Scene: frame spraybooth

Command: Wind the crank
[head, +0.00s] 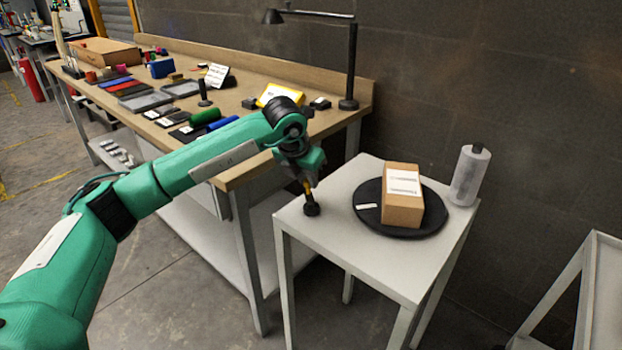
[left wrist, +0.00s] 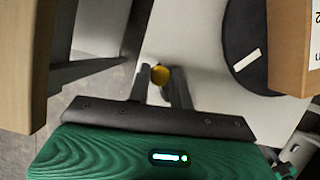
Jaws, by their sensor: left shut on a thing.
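The crank (head: 311,208) stands at the near left corner of a small white table (head: 345,255). It has a dark round base and a yellow handle (head: 307,187). My left gripper (head: 306,179) comes down from above and is shut on the yellow handle. In the left wrist view the handle's round yellow end (left wrist: 160,75) shows between the two fingers (left wrist: 161,88). The crank's base is hidden there. A black round turntable (head: 425,226) lies on the same table to the right of the crank, with a cardboard box (head: 402,211) on it. My right gripper is not in view.
A grey bottle with a dark cap (head: 469,175) stands at the table's right corner. A long wooden workbench (head: 262,160) with a black lamp (head: 350,70) and several items stands left. A white frame (head: 596,285) is at lower right. The wall is close behind.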

